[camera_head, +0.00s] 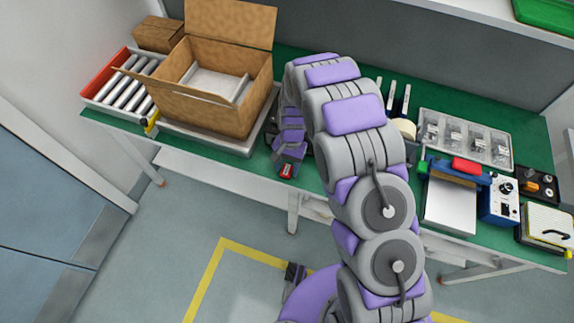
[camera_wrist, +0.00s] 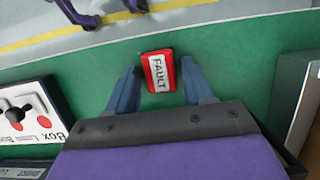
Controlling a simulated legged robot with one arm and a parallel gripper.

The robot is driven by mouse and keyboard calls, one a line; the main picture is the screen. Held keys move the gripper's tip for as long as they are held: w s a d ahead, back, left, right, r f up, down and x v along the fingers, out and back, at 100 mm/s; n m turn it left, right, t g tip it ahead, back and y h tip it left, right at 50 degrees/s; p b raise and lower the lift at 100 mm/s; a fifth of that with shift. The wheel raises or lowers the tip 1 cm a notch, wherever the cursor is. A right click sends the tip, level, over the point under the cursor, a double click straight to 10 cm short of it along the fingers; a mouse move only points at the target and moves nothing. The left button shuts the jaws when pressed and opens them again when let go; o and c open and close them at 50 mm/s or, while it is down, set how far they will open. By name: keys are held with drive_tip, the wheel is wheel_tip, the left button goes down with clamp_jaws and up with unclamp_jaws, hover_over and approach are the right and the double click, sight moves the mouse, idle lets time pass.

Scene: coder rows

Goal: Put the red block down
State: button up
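The red block (camera_wrist: 158,70) has a white label reading FAULT. In the wrist view it lies between the two blue-grey fingers of my gripper (camera_wrist: 159,66), with green bench surface showing in a gap on each side. The fingers are apart and do not appear to touch it. In the head view the red block (camera_head: 287,171) shows at the front edge of the green bench (camera_head: 240,163), just below my gripper (camera_head: 284,163). It appears to rest on the bench top, close to the edge.
A large open cardboard box (camera_head: 205,108) stands left of my gripper. A control box with red buttons (camera_wrist: 30,118) is at the left in the wrist view. A parts tray (camera_head: 465,138), a red item (camera_head: 467,166) and a blue device (camera_head: 500,199) stand on the right.

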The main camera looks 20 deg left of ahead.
drive_tip(key=shift+o, duration=0.6)
drive_tip(key=p+v, duration=0.3)
drive_tip(key=v, duration=0.8)
drive_tip(key=s+d+r, duration=0.3)
drive_tip(key=d+r, duration=0.6)
drive_tip(key=r, duration=0.3)
drive_tip(key=s+d+r+t, duration=0.1)
drive_tip(key=s+d+r, duration=0.6)
drive_tip(key=d+r, duration=0.1)
drive_tip(key=s+d+r, duration=0.2)
drive_tip(key=s+d, duration=0.2)
drive_tip(key=s, duration=0.6)
drive_tip(key=s+d+r, duration=0.2)
drive_tip(key=s+d, duration=0.3)
drive_tip(key=s, duration=0.5)
drive_tip(key=shift+s+d+r+n, duration=0.2)
drive_tip(key=shift+d+r+n, duration=0.1)
drive_tip(key=shift+r+n, duration=0.1)
